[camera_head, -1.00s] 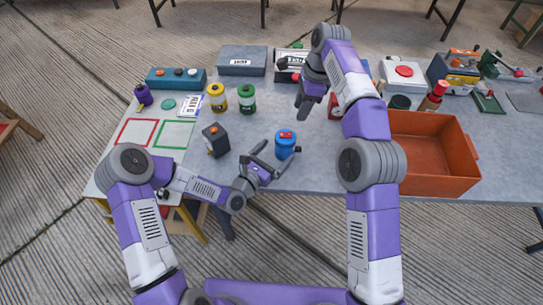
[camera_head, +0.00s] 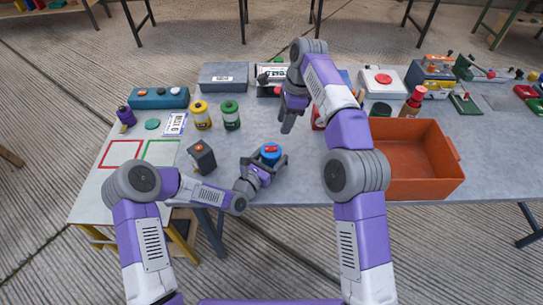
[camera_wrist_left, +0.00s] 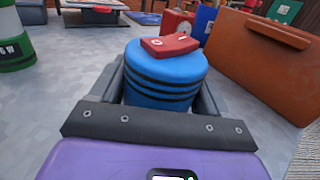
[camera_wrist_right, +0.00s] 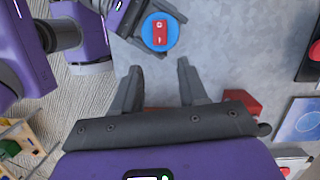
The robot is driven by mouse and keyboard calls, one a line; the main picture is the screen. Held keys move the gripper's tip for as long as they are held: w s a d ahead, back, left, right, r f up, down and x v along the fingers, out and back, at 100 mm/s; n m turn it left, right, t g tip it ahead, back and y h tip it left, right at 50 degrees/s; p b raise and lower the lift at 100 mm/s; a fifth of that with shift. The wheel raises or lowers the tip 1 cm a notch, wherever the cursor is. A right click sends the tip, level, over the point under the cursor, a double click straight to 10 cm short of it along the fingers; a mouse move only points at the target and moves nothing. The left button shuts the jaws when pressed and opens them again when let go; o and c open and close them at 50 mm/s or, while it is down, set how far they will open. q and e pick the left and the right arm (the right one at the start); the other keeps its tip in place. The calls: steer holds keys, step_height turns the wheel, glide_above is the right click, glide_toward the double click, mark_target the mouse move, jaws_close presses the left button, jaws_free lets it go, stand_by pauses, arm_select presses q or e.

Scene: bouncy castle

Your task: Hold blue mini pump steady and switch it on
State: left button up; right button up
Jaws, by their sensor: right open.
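The blue mini pump (camera_head: 270,153) stands upright near the table's front edge. It is a blue ribbed cylinder with a red rocker switch on top, seen in the left wrist view (camera_wrist_left: 168,44) and the right wrist view (camera_wrist_right: 160,30). My left gripper (camera_head: 265,160) has one finger on each side of the pump, low on its body; whether both fingers touch it is unclear. The pump hides part of the fingers. My right gripper (camera_head: 288,125) is open and empty, above the table beyond the pump. Its fingers (camera_wrist_right: 160,75) point down, apart from the pump.
A black box with an orange knob (camera_head: 202,157) stands left of the pump. Yellow (camera_head: 201,117) and green (camera_head: 231,117) canisters stand behind. An orange bin (camera_head: 425,165) is on the right. Bare table lies between the pump and the bin.

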arm_select(q)
steer(key=c, duration=0.7)
arm_select(e)
steer(key=shift+a+r+n, duration=0.1)
steer(key=shift+n, duration=0.2)
steer(key=c, duration=0.5)
steer(key=shift+s+a+r+n, duration=0.2)
steer(key=shift+n, duration=0.3)
steer(key=shift+c, duration=1.2)
steer(key=s+a+r+n+t+h, duration=0.1)
steer(key=n, duration=0.3)
steer(key=s+r+n+t+h, duration=0.1)
steer(key=n, duration=0.3)
steer(key=s+a+r+n+t, duration=0.1)
steer(key=r+n, duration=0.1)
steer(key=n, duration=0.1)
steer(key=shift+s+a+n+h, duration=0.1)
steer(key=shift+a+n+h, duration=0.25)
steer(key=shift+n+h, duration=0.05)
jaws_close()
steer(key=n, duration=0.2)
steer(key=n+t, duration=0.1)
steer(key=shift+s+a+r, duration=0.25)
steer(key=shift+s+r, duration=0.1)
